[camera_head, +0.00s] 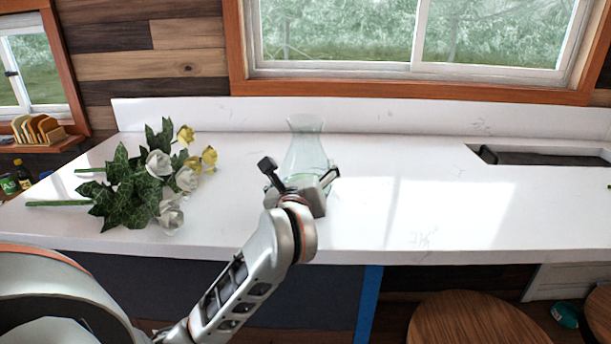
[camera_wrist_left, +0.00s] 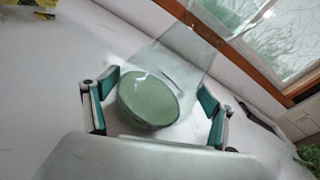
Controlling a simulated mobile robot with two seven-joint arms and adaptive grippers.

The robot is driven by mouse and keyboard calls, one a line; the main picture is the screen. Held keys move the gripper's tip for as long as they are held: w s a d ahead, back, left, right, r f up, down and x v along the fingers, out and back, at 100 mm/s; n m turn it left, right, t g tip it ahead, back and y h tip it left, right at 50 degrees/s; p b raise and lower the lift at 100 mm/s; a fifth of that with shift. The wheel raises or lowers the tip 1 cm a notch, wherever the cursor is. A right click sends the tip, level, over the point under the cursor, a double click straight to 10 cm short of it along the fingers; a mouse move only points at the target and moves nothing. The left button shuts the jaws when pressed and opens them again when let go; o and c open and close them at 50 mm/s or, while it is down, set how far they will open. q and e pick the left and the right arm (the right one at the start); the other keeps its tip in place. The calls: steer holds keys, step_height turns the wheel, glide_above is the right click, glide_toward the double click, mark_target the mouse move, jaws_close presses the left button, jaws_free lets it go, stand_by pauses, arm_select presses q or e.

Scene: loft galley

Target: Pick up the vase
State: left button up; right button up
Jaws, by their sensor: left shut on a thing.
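The vase (camera_head: 306,150) is clear, pale green glass with a flared rim, standing over the white counter near its middle. My left gripper (camera_head: 298,173) is at its lower body, with a finger on each side, shut on it. In the left wrist view the vase (camera_wrist_left: 150,98) shows its round green base between the two teal-padded fingers of the gripper (camera_wrist_left: 158,90), its neck tilted toward the upper right. I cannot tell whether its base touches the counter. My right gripper is not in view.
White and yellow flowers with green leaves (camera_head: 135,185) lie on the counter (camera_head: 400,190) to the left. A sink (camera_head: 550,158) is at the right. A window (camera_head: 420,40) is behind the backsplash. Round wooden stools (camera_head: 470,320) stand in front. The counter right of the vase is clear.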

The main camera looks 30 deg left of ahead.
arm_select(q)
steer(key=shift+r, duration=0.15)
steer(key=shift+r+p, duration=0.35)
steer(key=shift+r, duration=1)
step_height(320, 180, up, 17)
steer(key=p, duration=0.4)
glide_above(301, 167)
steer(key=x, duration=0.3)
steer(key=shift+s+d+r, duration=0.1)
steer(key=shift+d+r, duration=0.05)
steer(key=shift+r, duration=0.1)
